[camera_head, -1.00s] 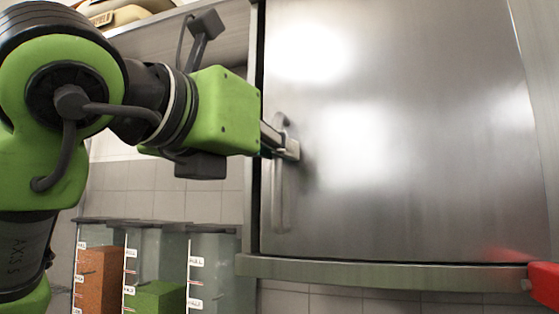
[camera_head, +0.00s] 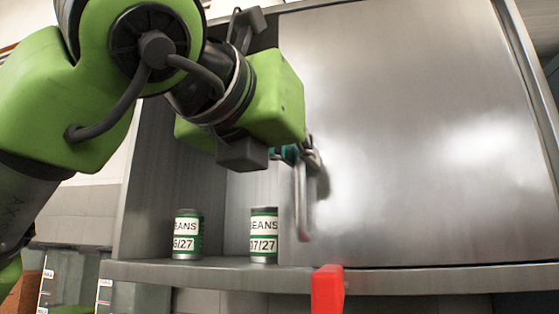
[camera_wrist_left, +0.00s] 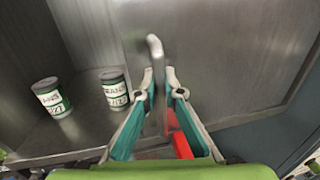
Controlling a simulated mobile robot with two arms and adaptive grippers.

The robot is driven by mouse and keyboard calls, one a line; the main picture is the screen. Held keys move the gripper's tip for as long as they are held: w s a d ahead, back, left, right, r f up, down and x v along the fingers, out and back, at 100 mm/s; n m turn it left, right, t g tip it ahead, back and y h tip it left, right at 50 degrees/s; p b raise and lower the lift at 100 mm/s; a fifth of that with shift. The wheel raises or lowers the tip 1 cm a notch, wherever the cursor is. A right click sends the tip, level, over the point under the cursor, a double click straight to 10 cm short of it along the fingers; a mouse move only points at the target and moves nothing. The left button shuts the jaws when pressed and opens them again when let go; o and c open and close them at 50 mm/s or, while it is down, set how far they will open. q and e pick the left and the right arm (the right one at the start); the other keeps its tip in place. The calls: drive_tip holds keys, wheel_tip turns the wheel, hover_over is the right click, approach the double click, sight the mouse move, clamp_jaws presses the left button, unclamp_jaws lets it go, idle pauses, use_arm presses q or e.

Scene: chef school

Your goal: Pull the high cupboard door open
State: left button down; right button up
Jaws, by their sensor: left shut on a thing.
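My left gripper (camera_head: 292,153) reaches in from the left and is shut on the handle's upper part. In the left wrist view the teal fingers (camera_wrist_left: 162,85) stand on either side of the handle (camera_wrist_left: 154,46). My right gripper is not in view.
Two green-and-white bean cans, left (camera_head: 187,235) and right (camera_head: 263,236), stand on the cupboard floor left of the door. A red thing (camera_head: 327,291) shows below the cupboard's front edge. Clear containers (camera_head: 130,298) stand at the lower left.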

use_arm(q)
drive_tip(key=shift+s+d+r, duration=0.1)
drive_tip(key=shift+d, duration=0.15)
drive_tip(key=c, duration=2.4)
unclamp_jaws()
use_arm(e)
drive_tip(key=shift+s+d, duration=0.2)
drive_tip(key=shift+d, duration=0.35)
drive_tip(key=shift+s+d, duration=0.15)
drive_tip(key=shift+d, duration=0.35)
use_arm(q)
drive_tip(key=shift+s, duration=0.1)
drive_tip(key=v, duration=1.2)
drive_tip(key=shift+a, duration=0.15)
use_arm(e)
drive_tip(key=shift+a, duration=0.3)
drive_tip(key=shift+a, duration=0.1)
